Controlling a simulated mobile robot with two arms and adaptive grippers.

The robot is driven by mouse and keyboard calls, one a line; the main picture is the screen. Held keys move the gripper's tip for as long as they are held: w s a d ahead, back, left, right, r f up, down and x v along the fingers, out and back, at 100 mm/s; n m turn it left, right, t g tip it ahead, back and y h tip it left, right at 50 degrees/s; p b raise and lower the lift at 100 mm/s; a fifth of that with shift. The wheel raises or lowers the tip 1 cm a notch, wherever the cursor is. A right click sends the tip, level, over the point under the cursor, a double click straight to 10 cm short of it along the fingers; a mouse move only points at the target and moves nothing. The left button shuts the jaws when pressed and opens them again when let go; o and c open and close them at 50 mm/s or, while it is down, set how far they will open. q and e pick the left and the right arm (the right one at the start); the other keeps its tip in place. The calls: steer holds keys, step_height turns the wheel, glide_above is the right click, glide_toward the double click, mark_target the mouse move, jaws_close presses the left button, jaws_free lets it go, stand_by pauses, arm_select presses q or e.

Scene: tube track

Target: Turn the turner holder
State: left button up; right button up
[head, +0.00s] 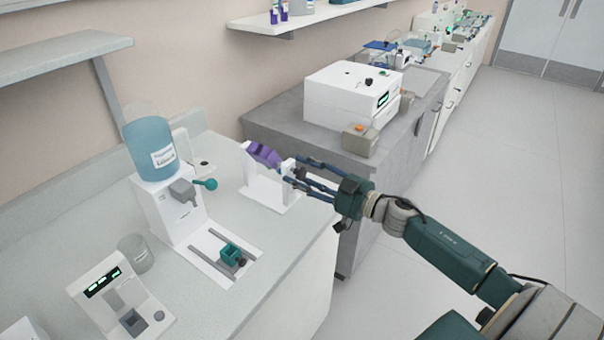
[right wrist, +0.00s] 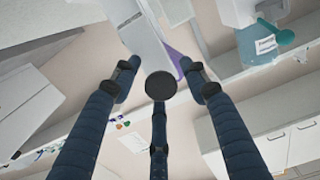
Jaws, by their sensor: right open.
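The turner holder is a purple block (head: 264,155) set tilted in a white stand (head: 268,190) with upright posts, on the light worktop. My right gripper (head: 302,172) reaches in from the right, its blue fingers open around the stand's right post; I cannot tell whether they touch it. In the right wrist view the gripper (right wrist: 160,80) has its fingers spread and holds nothing. There the white stand (right wrist: 140,35) shows beyond the fingers, and a sliver of the purple block (right wrist: 175,62) shows beside it, mostly hidden. My left gripper is not in view.
A dispenser with a blue bottle (head: 150,148) and a teal lever (head: 205,184) stands left of the stand. A scale-like device (head: 105,285) is at front left. A grey bench with a white machine (head: 345,95) is behind.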

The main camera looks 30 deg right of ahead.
steer(key=c, duration=1.1)
steer(key=shift+o, duration=0.2)
